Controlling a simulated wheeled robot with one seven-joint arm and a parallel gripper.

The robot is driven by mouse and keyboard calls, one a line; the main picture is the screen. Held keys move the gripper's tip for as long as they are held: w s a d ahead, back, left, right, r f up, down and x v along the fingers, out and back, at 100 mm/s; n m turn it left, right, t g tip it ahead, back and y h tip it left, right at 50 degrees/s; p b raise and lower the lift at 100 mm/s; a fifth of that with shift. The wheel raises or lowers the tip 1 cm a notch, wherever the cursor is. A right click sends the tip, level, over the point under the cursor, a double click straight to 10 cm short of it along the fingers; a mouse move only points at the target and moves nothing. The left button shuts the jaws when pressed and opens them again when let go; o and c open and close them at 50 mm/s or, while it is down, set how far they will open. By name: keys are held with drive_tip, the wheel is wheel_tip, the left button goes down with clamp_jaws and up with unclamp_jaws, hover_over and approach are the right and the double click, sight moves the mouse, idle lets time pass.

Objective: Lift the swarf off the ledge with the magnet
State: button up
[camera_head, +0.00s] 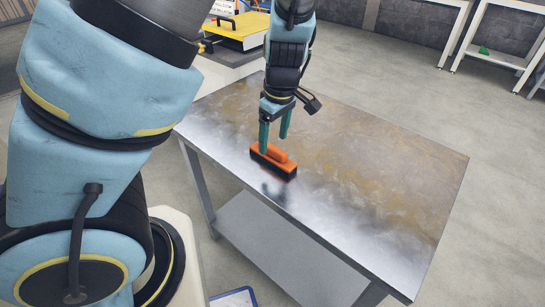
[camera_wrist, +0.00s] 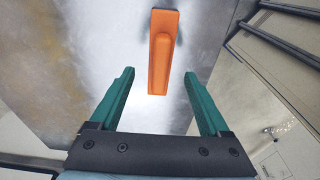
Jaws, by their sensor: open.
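An orange block with a raised orange grip and a dark base (camera_head: 273,160), which looks like the magnet, lies on the metal table near its left edge. It also shows in the wrist view (camera_wrist: 163,52), ahead of the fingers. My gripper (camera_head: 274,143) has two green fingers pointing down just above and behind the block. In the wrist view my gripper (camera_wrist: 158,95) is open and empty, with the block's near end just beyond the gap between the fingertips. I cannot make out any swarf or a ledge in either view.
The metal table (camera_head: 370,180) is otherwise bare, with brownish stains and a lower shelf (camera_head: 285,250). A yellow case (camera_head: 238,28) sits on a surface behind it. White benches (camera_head: 500,30) stand at the back right. A blue-edged item (camera_head: 235,298) lies low at the bottom.

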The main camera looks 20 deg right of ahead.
sight(273, 147)
drive_tip(key=f, duration=0.5)
drive_tip(key=shift+w+a, duration=0.15)
drive_tip(key=shift+w, duration=0.05)
drive_tip(key=shift+c, duration=0.3)
clamp_jaws()
drive_tip(key=shift+r, duration=0.1)
